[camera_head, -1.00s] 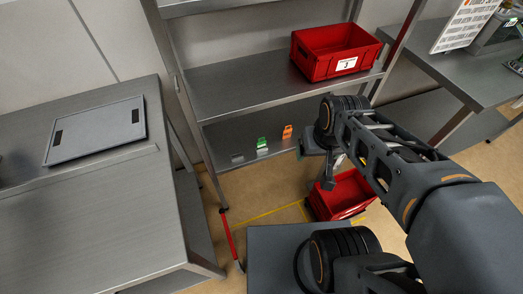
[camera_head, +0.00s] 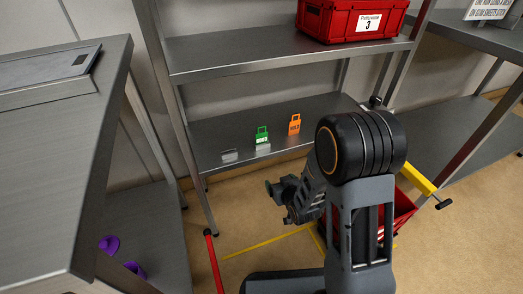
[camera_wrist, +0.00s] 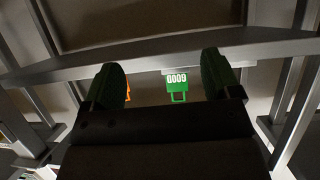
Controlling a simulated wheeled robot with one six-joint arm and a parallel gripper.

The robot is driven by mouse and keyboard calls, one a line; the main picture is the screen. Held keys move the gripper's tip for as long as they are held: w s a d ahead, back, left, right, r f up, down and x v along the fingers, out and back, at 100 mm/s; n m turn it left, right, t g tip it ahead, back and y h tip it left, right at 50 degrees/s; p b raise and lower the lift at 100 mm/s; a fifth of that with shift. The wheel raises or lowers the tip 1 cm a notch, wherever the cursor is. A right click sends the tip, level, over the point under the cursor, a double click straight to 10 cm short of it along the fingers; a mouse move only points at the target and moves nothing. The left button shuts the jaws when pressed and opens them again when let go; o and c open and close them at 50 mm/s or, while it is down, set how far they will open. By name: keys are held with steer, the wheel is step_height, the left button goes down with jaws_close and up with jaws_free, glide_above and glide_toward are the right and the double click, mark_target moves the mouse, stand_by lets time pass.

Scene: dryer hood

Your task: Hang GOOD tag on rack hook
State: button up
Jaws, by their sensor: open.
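The green GOOD tag (camera_head: 262,137) stands upright at a small light grey holder on the lower shelf. In the wrist view the green tag (camera_wrist: 177,83) appears upside down, in the gap between my fingers and beyond them. My gripper (camera_head: 274,188) is open and empty, in front of and below the shelf's front edge, apart from the tag. In the wrist view my gripper's (camera_wrist: 162,78) two dark fingers are spread wide. I cannot make out a rack hook clearly.
An orange HOLD tag (camera_head: 294,125) stands right of the green one, and an empty grey holder (camera_head: 229,155) is left. A red bin (camera_head: 352,20) sits on the upper shelf (camera_head: 240,52). Another red bin (camera_head: 401,213) is on the floor. A steel table (camera_head: 65,150) is at left.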

step_height(320, 180, up, 7)
steer(key=w+a+t+y, duration=0.1)
steer(key=w+t+y, duration=0.1)
steer(key=t, duration=0.2)
steer(key=b, duration=0.2)
glide_toward(262, 138)
steer(key=shift+t, duration=0.4)
steer(key=x, duration=0.4)
steer(key=shift+a+f, duration=0.1)
steer(key=shift+f, duration=0.15)
steer(key=x, duration=0.1)
steer(key=b+x, duration=0.1)
steer(key=x, duration=0.1)
steer(key=b+x, duration=0.1)
steer(key=shift+w+f, duration=0.15)
steer(key=shift+f, duration=0.15)
steer(key=shift+w+a+r, duration=0.1)
steer(key=shift+w+a, duration=0.1)
steer(key=shift+w, duration=0.3)
steer(key=shift+c, duration=0.2)
steer(key=c, duration=1)
steer(key=shift+o, duration=0.2)
steer(key=shift+r, duration=0.1)
